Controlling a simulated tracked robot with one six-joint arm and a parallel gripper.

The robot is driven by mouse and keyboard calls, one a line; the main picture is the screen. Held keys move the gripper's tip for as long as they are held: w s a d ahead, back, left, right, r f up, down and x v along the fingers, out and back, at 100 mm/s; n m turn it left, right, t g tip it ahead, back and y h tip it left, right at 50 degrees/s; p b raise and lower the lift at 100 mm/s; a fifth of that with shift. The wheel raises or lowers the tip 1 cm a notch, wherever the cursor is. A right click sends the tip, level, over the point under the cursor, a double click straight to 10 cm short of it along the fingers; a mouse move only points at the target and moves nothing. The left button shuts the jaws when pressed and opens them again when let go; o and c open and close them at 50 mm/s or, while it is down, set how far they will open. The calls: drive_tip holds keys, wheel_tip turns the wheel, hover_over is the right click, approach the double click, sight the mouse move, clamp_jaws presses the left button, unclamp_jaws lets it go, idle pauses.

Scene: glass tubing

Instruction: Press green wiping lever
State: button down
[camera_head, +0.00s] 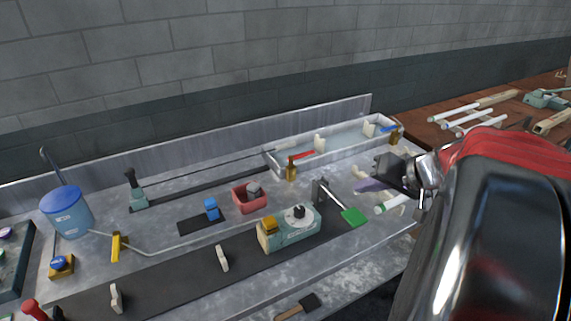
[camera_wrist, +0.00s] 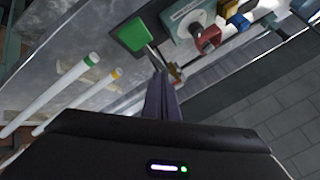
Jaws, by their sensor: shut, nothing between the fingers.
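The green wiping lever (camera_head: 354,216) is a flat green paddle on a thin metal arm. The arm runs up and left to a small dark upright bracket (camera_head: 319,192) on the metal bench. In the wrist view the green paddle (camera_wrist: 133,34) is at the top centre, with its thin arm running down and right. My gripper (camera_head: 362,186) is shut and empty, a little behind and right of the paddle in the head view. In the wrist view its purple fingers (camera_wrist: 161,82) are together below the paddle, apart from it in the picture.
A pale green machine (camera_head: 290,230) with a black knob stands left of the lever. White glass tubes (camera_head: 391,203) lie near my gripper. A red box (camera_head: 249,198) and a long water tray (camera_head: 345,141) are farther back. A wooden-handled tool (camera_head: 296,307) lies at the front.

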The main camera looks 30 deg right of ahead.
sight(358, 219)
drive_tip(key=shift+f, duration=3.35)
